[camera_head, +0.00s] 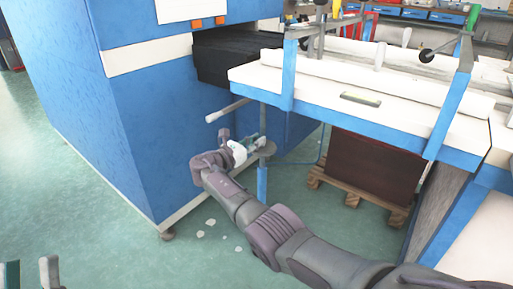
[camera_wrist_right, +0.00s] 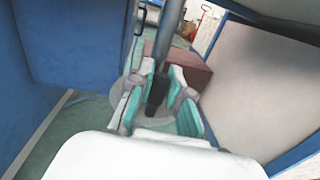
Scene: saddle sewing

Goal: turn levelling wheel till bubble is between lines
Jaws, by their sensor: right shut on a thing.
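The levelling wheel (camera_head: 268,149) is a grey disc on a post under the front corner of the white-topped table. My right gripper (camera_head: 250,145) is at the wheel. In the right wrist view, its teal-padded fingers (camera_wrist_right: 158,98) are shut on the wheel's dark upright handle (camera_wrist_right: 156,90), with part of the grey disc (camera_wrist_right: 150,112) below. The spirit level (camera_head: 360,98) is a small greenish strip on the table top; its bubble and lines are too small to make out. My left gripper (camera_head: 30,274) is at the lower left corner, partly cut off, its fingers apart and empty.
The big blue machine (camera_head: 150,110) stands close to the left of the wheel. The white table (camera_head: 400,118) overhangs beside my right arm. A brown stack (camera_head: 375,165) on a wooden pallet (camera_head: 340,190) is under it. The green floor at lower left is mostly clear.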

